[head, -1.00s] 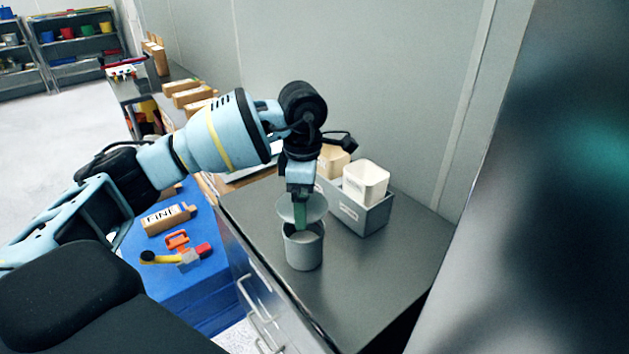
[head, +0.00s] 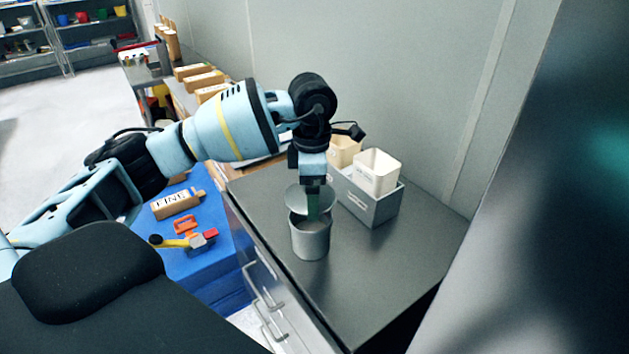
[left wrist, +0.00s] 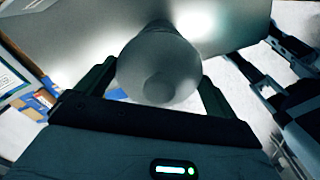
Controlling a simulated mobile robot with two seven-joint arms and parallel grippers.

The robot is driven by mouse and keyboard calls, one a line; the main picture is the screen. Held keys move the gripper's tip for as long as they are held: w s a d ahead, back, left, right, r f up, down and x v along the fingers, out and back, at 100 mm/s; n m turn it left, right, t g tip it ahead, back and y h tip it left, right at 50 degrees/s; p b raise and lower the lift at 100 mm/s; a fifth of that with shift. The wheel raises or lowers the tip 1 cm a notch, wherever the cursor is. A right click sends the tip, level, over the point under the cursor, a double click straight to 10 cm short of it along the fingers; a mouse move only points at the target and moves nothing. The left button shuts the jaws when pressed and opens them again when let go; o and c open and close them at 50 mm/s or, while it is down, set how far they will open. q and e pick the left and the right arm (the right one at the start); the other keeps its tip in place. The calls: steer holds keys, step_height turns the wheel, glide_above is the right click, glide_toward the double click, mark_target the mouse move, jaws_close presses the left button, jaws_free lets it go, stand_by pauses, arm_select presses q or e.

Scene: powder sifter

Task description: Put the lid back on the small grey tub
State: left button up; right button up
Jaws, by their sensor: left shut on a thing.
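The small grey tub (head: 311,242) stands upright on the dark grey cabinet top, its mouth showing as open below the lid. The round grey lid (head: 297,202) is just above the tub's rim, apart from it or nearly touching; I cannot tell which. My left gripper (head: 313,212) points down and is shut on the lid, with a green finger in front of it. In the left wrist view the lid (left wrist: 160,62) sits between the two fingers of my left gripper (left wrist: 155,85), and a round knob shows on it. My right gripper is not in view.
A grey bin (head: 374,209) with white square containers (head: 377,173) stands behind and right of the tub. The cabinet top (head: 385,265) is clear to the right and front. A blue surface (head: 215,270) at left holds a labelled box (head: 177,205) and small coloured parts.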

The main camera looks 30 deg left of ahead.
arm_select(q)
steer(key=shift+f+b, duration=0.5)
steer(key=shift+f, duration=1.45)
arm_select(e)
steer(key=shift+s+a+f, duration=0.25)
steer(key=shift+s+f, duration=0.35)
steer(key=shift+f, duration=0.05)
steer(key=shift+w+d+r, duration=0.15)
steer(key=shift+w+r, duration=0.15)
arm_select(q)
steer(key=shift+f, duration=0.1)
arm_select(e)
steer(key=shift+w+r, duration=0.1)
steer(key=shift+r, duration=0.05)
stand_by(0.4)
arm_select(q)
steer(key=o, duration=0.6)
steer(key=shift+o, duration=0.2)
steer(key=shift+p, duration=0.3)
